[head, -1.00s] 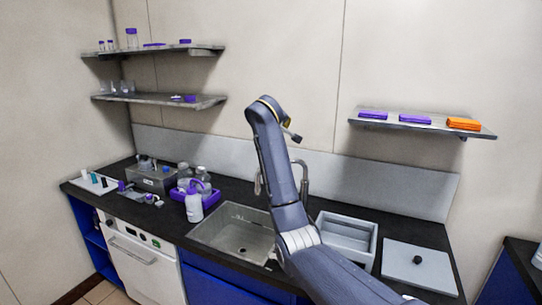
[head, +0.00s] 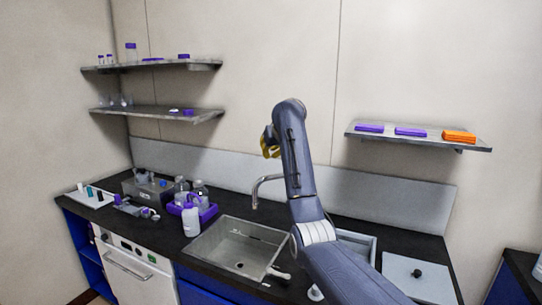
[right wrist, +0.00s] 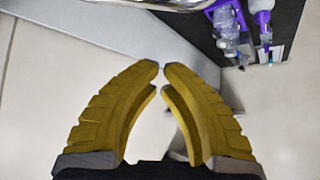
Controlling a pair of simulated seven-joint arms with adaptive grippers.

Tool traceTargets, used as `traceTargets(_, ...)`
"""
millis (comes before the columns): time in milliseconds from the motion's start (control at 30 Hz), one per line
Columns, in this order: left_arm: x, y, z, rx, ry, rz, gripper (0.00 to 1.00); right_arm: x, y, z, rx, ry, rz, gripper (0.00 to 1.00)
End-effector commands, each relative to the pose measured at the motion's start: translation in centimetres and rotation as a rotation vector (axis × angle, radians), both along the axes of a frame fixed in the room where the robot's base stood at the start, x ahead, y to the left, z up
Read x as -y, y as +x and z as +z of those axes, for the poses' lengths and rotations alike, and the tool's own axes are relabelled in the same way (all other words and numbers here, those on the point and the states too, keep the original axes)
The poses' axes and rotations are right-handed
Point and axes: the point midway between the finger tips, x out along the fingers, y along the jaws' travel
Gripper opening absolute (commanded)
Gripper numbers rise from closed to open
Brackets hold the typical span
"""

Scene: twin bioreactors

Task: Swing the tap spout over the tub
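The tap spout (head: 266,179) is a curved steel pipe behind the sink (head: 236,247). Its outlet end points down on the left, over the sink; its base is hidden behind my right arm. The grey tub (head: 371,242) is set right of the sink, largely hidden by my right arm. My right gripper (head: 268,143) is above and behind the spout in the head view, apart from it. In the right wrist view its yellow fingers (right wrist: 160,66) have their tips almost together, with nothing between them. My left gripper is not in view.
A purple tray (head: 205,214) with bottles stands left of the sink. A grey lid (head: 420,278) with a black knob lies to the right. A wall shelf (head: 450,143) with purple and orange boxes is at the right. A small white object (head: 279,274) is at the sink's front edge.

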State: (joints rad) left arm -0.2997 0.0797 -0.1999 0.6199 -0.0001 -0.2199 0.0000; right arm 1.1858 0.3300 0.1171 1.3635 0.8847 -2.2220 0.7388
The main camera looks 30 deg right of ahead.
Motion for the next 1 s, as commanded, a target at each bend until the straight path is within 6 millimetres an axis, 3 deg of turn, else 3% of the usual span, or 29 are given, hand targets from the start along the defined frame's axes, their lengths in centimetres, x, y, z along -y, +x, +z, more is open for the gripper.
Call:
traceTargets(200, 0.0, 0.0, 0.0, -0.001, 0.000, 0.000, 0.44, 0.7, 2.3, -2.5, -0.004, -0.002, -0.003, 0.00)
traceTargets(633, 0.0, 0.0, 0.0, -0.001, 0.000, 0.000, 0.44, 1.5, 5.7, -5.8, -0.003, -0.002, -0.001, 0.00)
traceTargets(1000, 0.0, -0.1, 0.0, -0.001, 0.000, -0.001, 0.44, 0.8, 3.4, -6.5, 0.001, -0.003, 0.001, 0.00)
